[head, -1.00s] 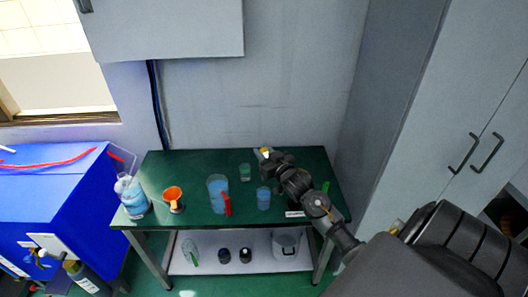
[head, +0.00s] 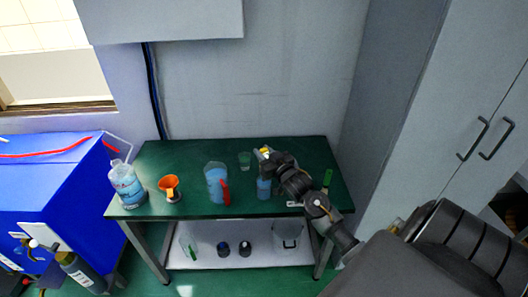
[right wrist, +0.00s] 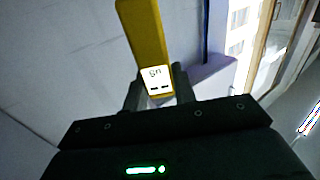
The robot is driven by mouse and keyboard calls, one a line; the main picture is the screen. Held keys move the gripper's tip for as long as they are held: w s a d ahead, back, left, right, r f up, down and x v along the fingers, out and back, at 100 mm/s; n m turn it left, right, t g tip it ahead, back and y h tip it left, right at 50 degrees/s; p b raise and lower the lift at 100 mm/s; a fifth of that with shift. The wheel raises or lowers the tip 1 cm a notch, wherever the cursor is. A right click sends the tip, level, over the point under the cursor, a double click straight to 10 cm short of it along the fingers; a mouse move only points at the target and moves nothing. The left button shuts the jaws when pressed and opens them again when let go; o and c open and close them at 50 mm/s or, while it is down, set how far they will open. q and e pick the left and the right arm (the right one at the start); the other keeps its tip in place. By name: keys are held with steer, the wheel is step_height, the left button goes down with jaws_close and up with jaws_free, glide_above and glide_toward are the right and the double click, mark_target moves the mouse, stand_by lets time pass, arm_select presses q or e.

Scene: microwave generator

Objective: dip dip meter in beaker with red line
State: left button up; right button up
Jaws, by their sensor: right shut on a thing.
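My right gripper (head: 265,155) is shut on a yellow dip meter (right wrist: 146,38), which has a small white display (right wrist: 157,79). In the head view only a bit of the meter's yellow shows, above the green table (head: 190,160). A beaker of blue liquid (head: 263,190) stands just below the gripper in the picture, partly behind my arm. A larger blue-filled vessel (head: 215,180) with a red upright part (head: 226,193) stands to its left. A small beaker (head: 245,160) stands farther back. I cannot make out a red line on either beaker. My left gripper is not in view.
An orange funnel-like thing (head: 169,185) and a blue-filled wash bottle (head: 126,184) stand on the table's left. Several containers stand on the lower shelf (head: 215,257). A grey cabinet (head: 450,120) stands at right.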

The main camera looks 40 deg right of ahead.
steer(key=shift+f+b, duration=1.3)
steer(key=shift+f, duration=1.15)
stand_by(0.5)
step_height(320, 180, up, 9)
steer(key=p, duration=0.9)
stand_by(0.4)
